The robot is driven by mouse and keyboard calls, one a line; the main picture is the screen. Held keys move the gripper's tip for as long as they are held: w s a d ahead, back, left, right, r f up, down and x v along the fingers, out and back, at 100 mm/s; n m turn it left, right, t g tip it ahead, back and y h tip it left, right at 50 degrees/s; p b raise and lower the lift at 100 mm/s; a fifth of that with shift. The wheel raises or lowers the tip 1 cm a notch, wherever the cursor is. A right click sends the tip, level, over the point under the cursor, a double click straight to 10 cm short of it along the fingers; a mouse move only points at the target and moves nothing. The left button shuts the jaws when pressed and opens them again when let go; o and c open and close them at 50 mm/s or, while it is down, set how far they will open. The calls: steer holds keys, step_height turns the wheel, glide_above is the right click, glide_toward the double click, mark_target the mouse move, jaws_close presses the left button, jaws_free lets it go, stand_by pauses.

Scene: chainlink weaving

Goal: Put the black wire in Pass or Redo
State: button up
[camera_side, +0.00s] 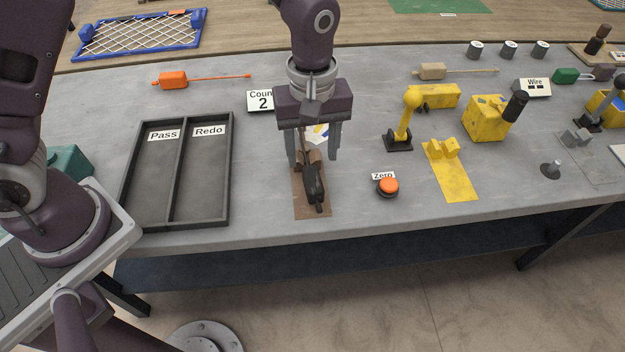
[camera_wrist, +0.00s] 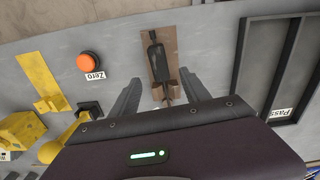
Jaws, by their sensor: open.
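The black wire piece (camera_side: 314,188) has a dark, thick body and lies on a brown pad with a small brown holder (camera_side: 297,203). It also shows in the wrist view (camera_wrist: 155,62), between the two fingers' directions. My gripper (camera_side: 314,160) is open above the far end of the pad, with a finger on each side of the holder; I cannot tell its exact height. The fingers show in the wrist view (camera_wrist: 160,88), apart from the black piece. The black tray (camera_side: 230,200) stands to the left, with a Pass compartment (camera_side: 155,190) and a Redo compartment (camera_side: 200,190), both empty.
A Count 2 sign (camera_side: 262,100) stands behind the tray. An orange button (camera_side: 388,186) labelled Zero, a yellow lever (camera_side: 407,115) and a yellow pad (camera_side: 455,175) are to the right. An orange tool (camera_side: 172,80) lies behind. Bare table separates tray and brown pad.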

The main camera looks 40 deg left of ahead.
mark_target(312, 176)
step_height(312, 176, down, 6)
steer(key=shift+r, duration=0.1)
jaws_close()
